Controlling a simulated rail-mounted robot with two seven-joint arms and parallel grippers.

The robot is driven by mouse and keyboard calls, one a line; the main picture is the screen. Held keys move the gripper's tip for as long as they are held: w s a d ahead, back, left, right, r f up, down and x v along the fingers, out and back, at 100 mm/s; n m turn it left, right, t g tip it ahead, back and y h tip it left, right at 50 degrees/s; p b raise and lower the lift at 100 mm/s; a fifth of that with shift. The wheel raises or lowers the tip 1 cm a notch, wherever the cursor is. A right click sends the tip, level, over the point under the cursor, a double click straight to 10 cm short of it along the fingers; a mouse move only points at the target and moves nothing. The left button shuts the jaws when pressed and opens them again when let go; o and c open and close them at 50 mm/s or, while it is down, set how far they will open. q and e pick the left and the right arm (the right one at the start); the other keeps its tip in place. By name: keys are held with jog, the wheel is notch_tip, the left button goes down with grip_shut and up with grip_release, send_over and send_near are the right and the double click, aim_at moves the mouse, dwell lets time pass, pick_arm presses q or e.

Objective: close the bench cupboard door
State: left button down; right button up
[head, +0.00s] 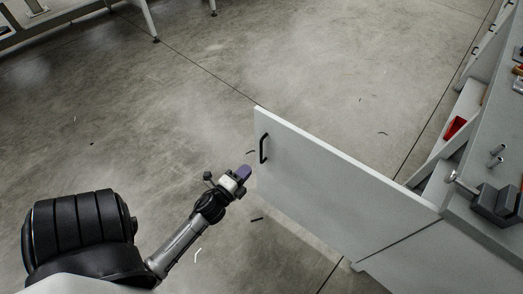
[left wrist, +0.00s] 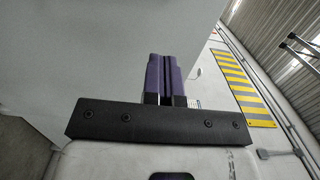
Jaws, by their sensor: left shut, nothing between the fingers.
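The bench cupboard door (head: 310,182) is a pale grey panel. It stands swung wide open from the bench at the right of the head view. Its black bar handle (head: 263,148) is near the free upper left edge. My left gripper (head: 244,172) is shut and empty, with purple fingertips, just left of the door near the handle. I cannot tell if it touches the door. In the left wrist view the shut purple fingers (left wrist: 163,75) point at a large pale grey panel (left wrist: 90,45), probably the door. My right gripper is not in view.
The grey bench (head: 465,215) runs along the right, with a dark vise (head: 495,204) on top. A red item (head: 454,127) sits inside the open bench section. Bare concrete floor lies left of the door. Table legs (head: 150,20) stand at the top left.

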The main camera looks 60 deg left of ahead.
aim_at(274, 141)
pick_arm(q)
jog(key=b+x, duration=0.3)
jog(key=x, duration=1.1)
jog(key=shift+s+b, duration=0.1)
jog(key=shift+b, duration=0.25)
